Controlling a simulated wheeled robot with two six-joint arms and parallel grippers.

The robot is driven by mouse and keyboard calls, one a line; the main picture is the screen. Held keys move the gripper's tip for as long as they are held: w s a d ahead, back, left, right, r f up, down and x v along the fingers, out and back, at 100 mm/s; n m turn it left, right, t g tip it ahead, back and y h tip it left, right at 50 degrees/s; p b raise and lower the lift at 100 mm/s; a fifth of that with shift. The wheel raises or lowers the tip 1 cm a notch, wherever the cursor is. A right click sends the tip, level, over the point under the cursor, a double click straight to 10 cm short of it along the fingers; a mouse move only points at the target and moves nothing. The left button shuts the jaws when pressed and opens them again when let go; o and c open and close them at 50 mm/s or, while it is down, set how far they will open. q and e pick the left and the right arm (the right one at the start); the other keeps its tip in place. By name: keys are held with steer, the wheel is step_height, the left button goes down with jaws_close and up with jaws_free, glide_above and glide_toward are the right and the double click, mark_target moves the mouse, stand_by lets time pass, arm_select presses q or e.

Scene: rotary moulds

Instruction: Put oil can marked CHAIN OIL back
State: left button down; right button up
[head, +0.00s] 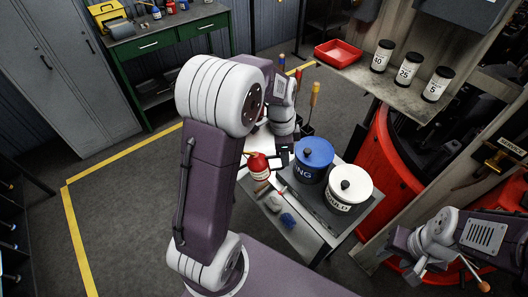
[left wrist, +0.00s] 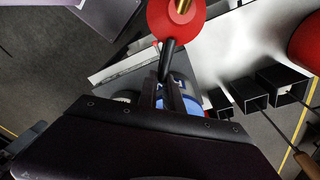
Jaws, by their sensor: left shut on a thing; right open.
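A small red oil can (head: 258,166) with a pale label shows in the head view, just left of the blue bucket at the trolley; its lettering is too small to read. In the left wrist view the red can (left wrist: 176,18) has a brass spout and a black handle. My left gripper (head: 279,156) is shut on that handle, and its fingers (left wrist: 170,92) show in the left wrist view. I cannot tell whether the can touches the trolley top. My right gripper (head: 426,264) is open at the lower right, away from the can.
The trolley (head: 302,236) carries a blue bucket (head: 314,158), a white bucket (head: 349,187) and brushes (head: 288,220). Black square tubes (left wrist: 245,93) stand beside my left gripper. A shelf holds several canisters (head: 408,70). A green workbench (head: 165,42) stands at the back.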

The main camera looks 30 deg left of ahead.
arm_select(q)
steer(key=w+a+m+y+b, duration=0.1)
steer(key=w+a+m, duration=0.4)
steer(key=w+m, duration=0.5)
steer(key=shift+m+y, duration=0.3)
steer(key=shift+y, duration=0.1)
steer(key=f, duration=0.7)
steer(key=a+f+p, duration=0.1)
steer(key=f, duration=0.3)
steer(key=shift+s+f, duration=0.25)
steer(key=shift+s, duration=0.1)
steer(key=shift+w+f, duration=0.15)
steer(key=shift+f, duration=0.1)
steer(key=c, duration=1.5)
jaws_free()
steer(key=shift+r, duration=0.1)
